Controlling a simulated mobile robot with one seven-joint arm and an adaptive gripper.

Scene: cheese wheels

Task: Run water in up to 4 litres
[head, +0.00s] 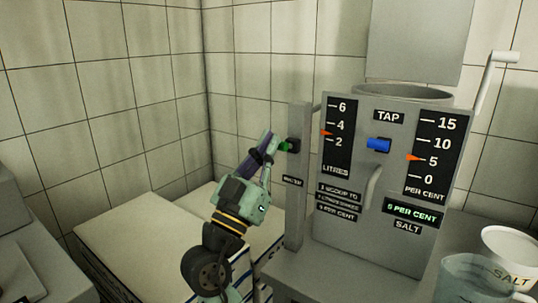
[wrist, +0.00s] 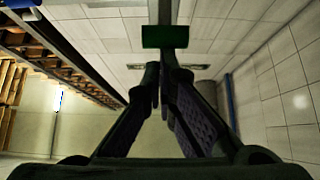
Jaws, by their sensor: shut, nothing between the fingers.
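A grey tank (head: 345,215) has a litres scale (head: 337,130) marked 2, 4 and 6. Its orange pointer (head: 327,133) sits between 2 and 4, near 3. A grey post (head: 298,220) labelled WATER stands at the tank's left and carries a green knob or button (head: 285,146) on a dark mount. My gripper (head: 273,142) is shut and empty, its fingertips at the green part; whether they touch it is unclear. In the wrist view the fingers (wrist: 163,88) are together just below a green block (wrist: 165,37).
A blue tap (head: 379,145) and a per cent scale (head: 431,150), pointer near 5, are on the tank front. A lit sign (head: 411,212) reads 5 PER CENT. A SALT tub (head: 511,250) and a clear vessel (head: 470,278) stand at right. Pale blocks (head: 150,240) lie left.

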